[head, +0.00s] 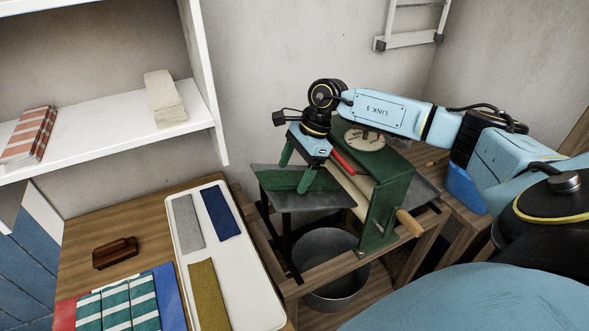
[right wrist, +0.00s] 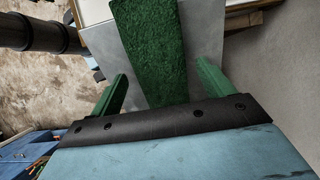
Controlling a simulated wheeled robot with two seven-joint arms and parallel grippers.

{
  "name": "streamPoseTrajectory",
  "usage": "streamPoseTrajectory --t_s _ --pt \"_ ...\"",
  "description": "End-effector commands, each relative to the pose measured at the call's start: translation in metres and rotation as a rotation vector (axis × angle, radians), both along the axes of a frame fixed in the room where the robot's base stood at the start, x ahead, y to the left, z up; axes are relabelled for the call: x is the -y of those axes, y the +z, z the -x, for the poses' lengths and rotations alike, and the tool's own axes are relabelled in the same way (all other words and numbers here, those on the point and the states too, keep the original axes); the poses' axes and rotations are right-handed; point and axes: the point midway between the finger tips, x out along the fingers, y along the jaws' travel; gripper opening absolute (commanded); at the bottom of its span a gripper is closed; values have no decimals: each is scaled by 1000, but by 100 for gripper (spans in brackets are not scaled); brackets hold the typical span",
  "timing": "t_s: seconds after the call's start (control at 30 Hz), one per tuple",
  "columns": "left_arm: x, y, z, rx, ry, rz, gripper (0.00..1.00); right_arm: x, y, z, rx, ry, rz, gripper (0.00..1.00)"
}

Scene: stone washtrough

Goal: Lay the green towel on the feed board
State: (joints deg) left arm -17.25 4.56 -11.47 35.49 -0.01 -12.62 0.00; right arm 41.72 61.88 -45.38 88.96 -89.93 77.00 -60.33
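The green towel (head: 272,181) lies flat on the grey feed board (head: 318,202) of the green-framed wringer (head: 384,208). In the right wrist view the towel (right wrist: 150,45) is a long green strip, with the grey board (right wrist: 203,35) showing beside it. My right gripper (head: 294,176) is over the board, fingers pointing down at the towel. Its green fingers (right wrist: 162,72) are spread wider than the towel, one on each side, with gaps visible. The fingers hide part of the towel in the head view. My left gripper is not in view.
A metal tub (head: 333,292) stands below the wringer. To the left, a white tray (head: 240,262) holds grey, navy and olive cloths. A brown brush (head: 115,253) and a striped teal towel (head: 117,306) are on the wooden table. Shelves (head: 90,140) hold folded towels.

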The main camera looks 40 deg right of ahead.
Motion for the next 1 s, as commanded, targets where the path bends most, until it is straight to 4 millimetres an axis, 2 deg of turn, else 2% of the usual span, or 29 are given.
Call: streamPoseTrajectory --t_s 0.27,0.43,0.57,0.8,1.0 --pt "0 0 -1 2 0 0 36 0 -1 1 -3 0 1 85" --pt "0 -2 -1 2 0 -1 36 5 9 1 -1 -1 2 85" --pt "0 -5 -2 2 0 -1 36 15 31 3 2 -1 3 85" --pt "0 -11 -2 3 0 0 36 36 81 8 2 -1 2 85" --pt "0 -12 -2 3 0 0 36 48 111 11 2 -1 1 85"
